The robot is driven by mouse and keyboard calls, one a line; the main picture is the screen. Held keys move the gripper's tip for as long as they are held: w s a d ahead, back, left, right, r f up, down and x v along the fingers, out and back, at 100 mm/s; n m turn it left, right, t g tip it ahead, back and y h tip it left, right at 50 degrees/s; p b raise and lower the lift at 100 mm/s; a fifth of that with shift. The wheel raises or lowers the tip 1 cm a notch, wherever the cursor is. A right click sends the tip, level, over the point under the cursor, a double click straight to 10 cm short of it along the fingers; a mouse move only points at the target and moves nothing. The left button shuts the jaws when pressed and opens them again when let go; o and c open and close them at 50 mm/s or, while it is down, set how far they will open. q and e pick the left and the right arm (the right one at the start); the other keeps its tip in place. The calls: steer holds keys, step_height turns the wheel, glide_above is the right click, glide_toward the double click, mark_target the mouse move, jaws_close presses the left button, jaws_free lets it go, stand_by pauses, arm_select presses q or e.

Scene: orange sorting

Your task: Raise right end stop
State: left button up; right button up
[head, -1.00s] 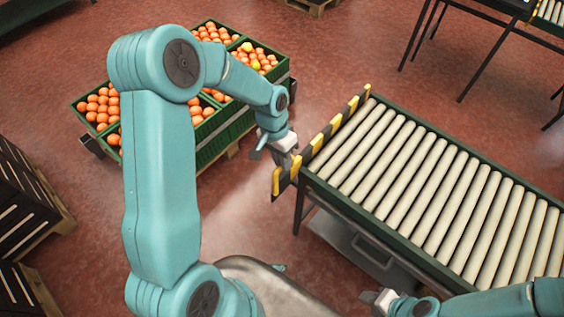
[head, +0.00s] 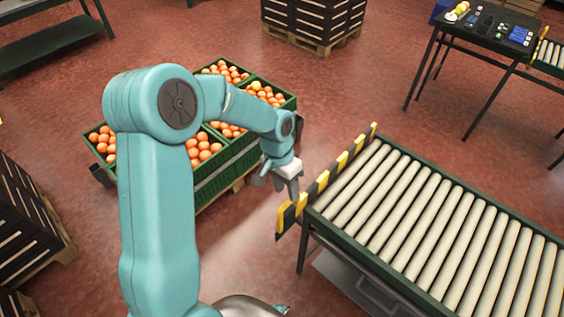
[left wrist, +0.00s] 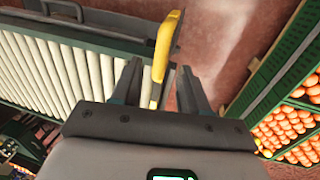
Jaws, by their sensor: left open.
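A yellow-and-black striped end stop (head: 327,178) runs across the left end of the roller conveyor (head: 440,220). Its top edge stands a little above the rollers. My left gripper (head: 281,187) is open beside the stop's near part, on its outer side in the head view. In the left wrist view, the yellow edge of the end stop (left wrist: 162,55) lies between the two spread fingers of my left gripper (left wrist: 158,75). I cannot tell whether either finger touches it. My right gripper is out of view.
Green crates of oranges (head: 225,180) stand on a pallet left of the conveyor; they also show in the wrist view (left wrist: 290,125). Dark stacked crates (head: 315,18) stand at the back. A table with small items (head: 490,28) is at the upper right. Open red floor lies between.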

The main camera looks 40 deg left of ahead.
arm_select(q)
step_height(320, 180, up, 13)
steer(key=a, duration=0.2)
steer(key=shift+w+a+p, duration=0.15)
steer(key=shift+a+p, duration=0.1)
steer(key=shift+p, duration=0.05)
steer(key=shift+f, duration=0.1)
steer(key=s+d+f+h, duration=0.1)
steer(key=d+f, duration=0.4)
steer(key=f, duration=0.3)
steer(key=s+d+f, duration=0.1)
steer(key=d+f, duration=0.3)
steer(key=f, duration=0.4)
steer(key=s+d+f+n, duration=0.3)
steer(key=s+d+f, duration=0.6)
steer(key=s+f, duration=0.4)
steer(key=shift+s+d+t+h, duration=0.25)
steer(key=shift+t+h, duration=0.05)
steer(key=shift+h, duration=0.1)
steer(key=shift+w+d, duration=0.15)
